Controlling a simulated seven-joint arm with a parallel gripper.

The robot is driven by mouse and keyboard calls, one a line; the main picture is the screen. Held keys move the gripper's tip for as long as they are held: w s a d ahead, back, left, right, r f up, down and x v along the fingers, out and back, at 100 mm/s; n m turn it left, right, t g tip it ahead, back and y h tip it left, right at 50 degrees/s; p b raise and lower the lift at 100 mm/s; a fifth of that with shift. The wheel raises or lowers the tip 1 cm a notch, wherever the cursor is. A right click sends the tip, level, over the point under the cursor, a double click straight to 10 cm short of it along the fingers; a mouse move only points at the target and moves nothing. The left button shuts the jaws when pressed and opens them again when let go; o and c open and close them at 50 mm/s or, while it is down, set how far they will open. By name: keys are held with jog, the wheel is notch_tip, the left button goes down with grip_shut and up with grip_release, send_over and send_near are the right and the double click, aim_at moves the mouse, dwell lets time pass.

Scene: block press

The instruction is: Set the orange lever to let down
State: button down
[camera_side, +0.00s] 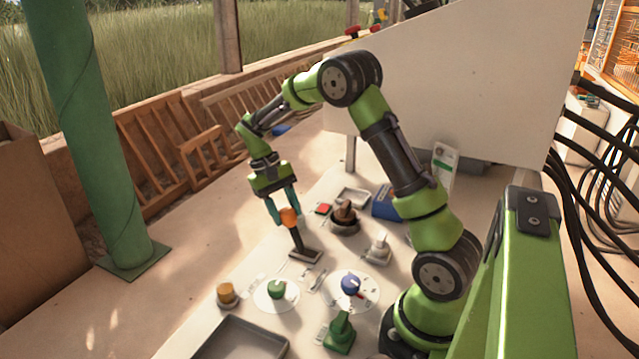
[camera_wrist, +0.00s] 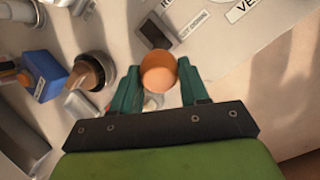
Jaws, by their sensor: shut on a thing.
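The orange lever (camera_side: 289,218) has an orange knob on a dark stem that rises from a dark rectangular base (camera_side: 306,256). The stem leans slightly in the side view. My gripper (camera_side: 283,214) comes down from above, with its teal fingers at the knob. In the wrist view the round orange knob (camera_wrist: 158,72) sits between the two fingers of my gripper (camera_wrist: 160,84), which is shut on it. The dark base plate (camera_wrist: 154,33) shows beyond the knob, beside a small label.
Around the lever stand a brown knob (camera_side: 344,211), a red button (camera_side: 323,208), a white switch (camera_side: 379,246), a blue dial (camera_side: 350,284), a green knob (camera_side: 277,288), a yellow knob (camera_side: 227,292) and a blue box (camera_side: 385,204). A grey tray (camera_side: 202,352) lies in front. The board left of the lever is clear.

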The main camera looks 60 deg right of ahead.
jog(key=shift+w+a+f, duration=0.2)
jog(key=shift+w+f, duration=0.1)
jog(key=shift+w, duration=0.4)
jog(key=c, duration=0.6)
grip_release()
jog(key=shift+s, duration=0.1)
jog(key=shift+d, duration=0.1)
jog(key=v, duration=1.7)
jog(key=shift+s, duration=0.1)
